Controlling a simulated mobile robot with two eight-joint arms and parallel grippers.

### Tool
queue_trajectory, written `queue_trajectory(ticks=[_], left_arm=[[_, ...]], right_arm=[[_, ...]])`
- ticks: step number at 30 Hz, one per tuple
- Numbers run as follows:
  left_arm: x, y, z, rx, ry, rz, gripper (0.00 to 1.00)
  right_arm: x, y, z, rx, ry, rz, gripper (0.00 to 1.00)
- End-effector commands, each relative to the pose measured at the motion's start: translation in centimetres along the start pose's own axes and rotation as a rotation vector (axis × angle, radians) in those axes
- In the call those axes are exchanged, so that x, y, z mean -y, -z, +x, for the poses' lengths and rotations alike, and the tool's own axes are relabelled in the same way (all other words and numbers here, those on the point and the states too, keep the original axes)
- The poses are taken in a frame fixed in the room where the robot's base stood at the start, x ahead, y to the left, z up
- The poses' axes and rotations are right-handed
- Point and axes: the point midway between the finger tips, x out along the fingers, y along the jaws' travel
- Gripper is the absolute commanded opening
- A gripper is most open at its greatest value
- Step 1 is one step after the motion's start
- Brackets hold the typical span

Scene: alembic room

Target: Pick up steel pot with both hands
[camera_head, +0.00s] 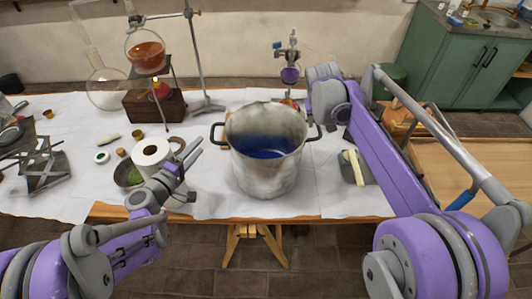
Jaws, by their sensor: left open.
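The steel pot (265,172) stands upright near the front edge of the white-covered table. It is tall and grey, blue inside, with a dark loop handle on its left and another on its right. My left gripper (190,158) is open and empty, left of the pot and a little lower than the left handle, apart from it. My right arm rises on the right and bends beyond the pot's right side. Its gripper cannot be made out; the arm's own links hide that area near the right handle.
A white paper roll (152,158) and a bowl of green stuff (129,175) are close to my left gripper. A grey container (355,169) stands right of the pot. Flasks and a metal stand (197,60) are at the back left. White cloth between gripper and pot is clear.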

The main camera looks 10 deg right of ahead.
Motion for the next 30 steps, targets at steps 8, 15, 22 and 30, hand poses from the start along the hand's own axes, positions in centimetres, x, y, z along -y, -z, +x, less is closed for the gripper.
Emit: queue_trajectory(ticks=[8, 15, 22, 30], left_arm=[[0.0, -0.1, 5.3, 0.002, 0.0, 0.0, 0.51], [0.0, -0.1, 8.2, 0.001, 0.0, 0.0, 0.51], [0.0, -0.1, 8.8, 0.0, 0.0, 0.0, 0.51], [0.0, 0.0, 8.8, 0.0, 0.0, 0.0, 0.37]], right_arm=[[0.0, 0.0, 5.2, 0.0, 0.0, 0.0, 0.51], [0.0, 0.0, 8.1, 0.0, 0.0, 0.001, 0.51], [0.0, 0.0, 8.8, 0.0, 0.001, 0.0, 0.51], [0.0, 0.0, 8.8, 0.0, 0.001, 0.0, 0.37]])
